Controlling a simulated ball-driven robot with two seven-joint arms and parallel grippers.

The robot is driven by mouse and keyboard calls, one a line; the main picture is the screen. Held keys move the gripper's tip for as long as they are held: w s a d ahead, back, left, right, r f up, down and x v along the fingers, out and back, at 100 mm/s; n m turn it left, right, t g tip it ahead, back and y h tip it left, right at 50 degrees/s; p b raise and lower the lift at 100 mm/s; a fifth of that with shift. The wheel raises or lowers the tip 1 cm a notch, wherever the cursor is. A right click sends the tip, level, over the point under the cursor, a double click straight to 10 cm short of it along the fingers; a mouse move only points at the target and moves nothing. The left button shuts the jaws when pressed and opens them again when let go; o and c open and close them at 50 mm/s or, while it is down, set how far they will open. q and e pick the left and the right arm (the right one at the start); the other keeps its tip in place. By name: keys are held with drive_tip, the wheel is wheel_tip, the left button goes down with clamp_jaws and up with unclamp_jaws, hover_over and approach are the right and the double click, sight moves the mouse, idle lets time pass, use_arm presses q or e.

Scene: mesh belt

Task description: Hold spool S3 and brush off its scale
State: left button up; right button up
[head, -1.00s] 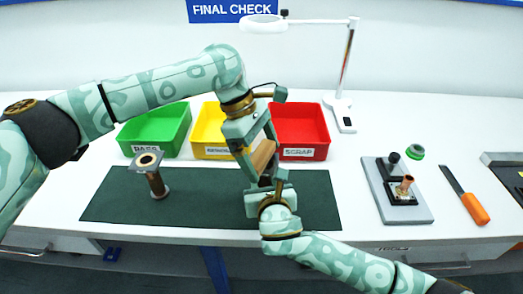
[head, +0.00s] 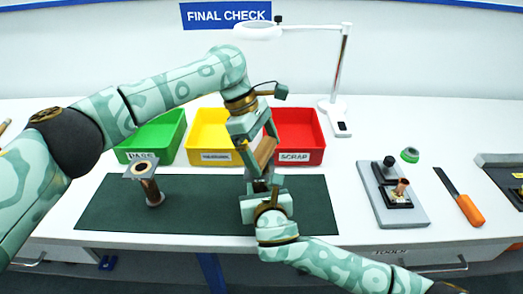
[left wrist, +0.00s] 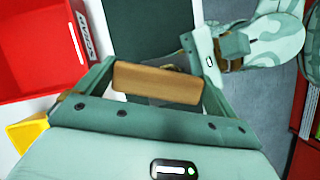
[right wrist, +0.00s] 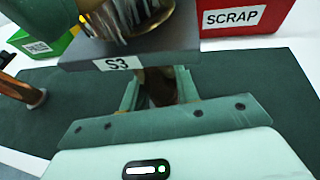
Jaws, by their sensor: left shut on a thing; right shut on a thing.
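My left gripper (head: 264,152) is shut on a wooden brush (left wrist: 157,83), which lies across between its fingers. My right gripper (head: 261,187) is shut on spool S3 (right wrist: 82,58) just below the brush. In the right wrist view, the spool's dark square flange carries an S3 label, and its body between the fingers is dark and shaded. The brush's pale bristles (right wrist: 122,22) show at the spool's brass-coloured top ring; whether they touch it is hard to tell. In the head view the spool is mostly hidden by my grippers.
Another spool (head: 150,187) stands upright on the left of the dark green mat (head: 205,205). Green (head: 165,140), yellow (head: 207,128) and red SCRAP (head: 312,135) bins stand behind it. Right are a grey fixture (head: 410,214), an orange-handled tool (head: 470,210) and a lamp (head: 337,85).

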sight(257, 159)
use_arm(q)
drive_tip(key=shift+s+a, duration=0.35)
drive_tip(key=shift+s, duration=0.5)
drive_tip(key=shift+s+a, duration=0.35)
drive_tip(key=shift+s, duration=0.45)
drive_tip(key=shift+w+d, duration=0.35)
drive_tip(key=shift+w, duration=0.5)
drive_tip(key=shift+w+d, duration=0.35)
drive_tip(key=shift+w, duration=0.45)
drive_tip(key=shift+s+a, duration=0.35)
drive_tip(key=shift+s, duration=0.5)
drive_tip(key=shift+s+a, duration=0.35)
drive_tip(key=shift+s, duration=0.5)
idle(1.1)
drive_tip(key=shift+r, duration=3.55)
use_arm(e)
drive_tip(key=o, duration=1.2)
